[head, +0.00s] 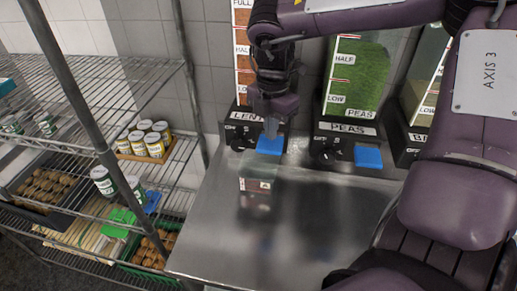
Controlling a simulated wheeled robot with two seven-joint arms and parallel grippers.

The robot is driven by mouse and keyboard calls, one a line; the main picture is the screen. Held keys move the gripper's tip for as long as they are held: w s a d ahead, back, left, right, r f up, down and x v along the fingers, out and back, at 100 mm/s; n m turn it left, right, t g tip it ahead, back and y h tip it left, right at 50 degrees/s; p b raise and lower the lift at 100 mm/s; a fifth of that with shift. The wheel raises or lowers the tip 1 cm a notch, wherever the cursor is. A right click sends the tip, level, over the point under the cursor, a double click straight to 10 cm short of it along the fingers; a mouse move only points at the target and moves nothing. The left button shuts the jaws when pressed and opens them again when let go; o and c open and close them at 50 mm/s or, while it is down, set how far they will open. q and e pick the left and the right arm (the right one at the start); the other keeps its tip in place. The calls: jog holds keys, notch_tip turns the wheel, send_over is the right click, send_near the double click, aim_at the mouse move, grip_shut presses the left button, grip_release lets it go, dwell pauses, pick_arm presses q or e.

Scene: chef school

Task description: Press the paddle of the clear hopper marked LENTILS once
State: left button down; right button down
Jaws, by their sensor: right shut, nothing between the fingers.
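The clear hopper marked LENTILS (243,52) stands at the back of the steel counter, holding orange-brown contents with FULL, HALF and LOW marks. My right arm covers part of it and part of its label. Its blue paddle (270,145) sticks out at the front of the black base. My right gripper (271,130) is shut and empty, pointing down with its tips at or just above the paddle; I cannot tell whether they touch. My left gripper is not in view.
The PEAS hopper (355,80) with its own blue paddle (368,157) stands to the right, and another hopper (428,75) beyond it. A wire shelf (95,85) with cans and trays is at the left. The steel counter (320,220) is clear in front.

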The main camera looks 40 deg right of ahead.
aim_at(270, 143)
jog(key=shift+f, duration=0.1)
jog(key=shift+f+b, duration=1.95)
jog(key=shift+f, duration=0.25)
jog(key=shift+r, duration=0.1)
jog(key=shift+r+p, duration=1.55)
jog(key=shift+r, duration=0.65)
jog(key=shift+r+p, duration=1.85)
jog(key=shift+r, duration=0.7)
jog(key=shift+f, duration=0.1)
